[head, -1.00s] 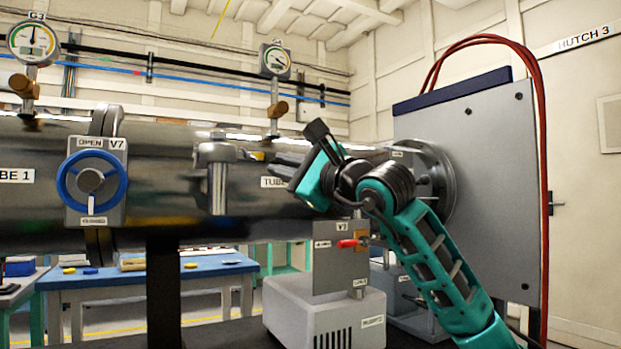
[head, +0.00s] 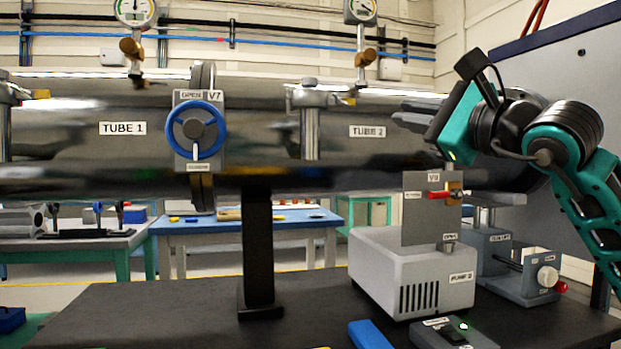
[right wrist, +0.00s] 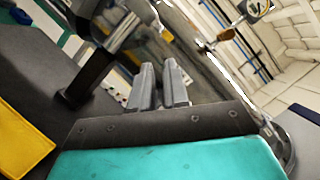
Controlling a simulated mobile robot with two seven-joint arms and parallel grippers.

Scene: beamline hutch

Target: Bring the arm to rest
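My right gripper (head: 408,114) is raised in front of the steel beam tube (head: 260,130), to the right of the TUBE 2 label (head: 367,132). Its fingers point left in the head view, above the pump box (head: 410,275). In the right wrist view its two grey fingers (right wrist: 160,86) stand a little apart, with nothing seen held between them. I cannot tell the exact depth between the fingers and the tube. My left gripper is not in view.
The V7 valve (head: 195,130) with its blue handwheel and two gauges (head: 135,12) (head: 362,10) are on the tube. A red-handled valve (head: 432,205) stands below my gripper. A grey cabinet (head: 570,110) is behind my arm. The black bench (head: 180,310) is clear at left front.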

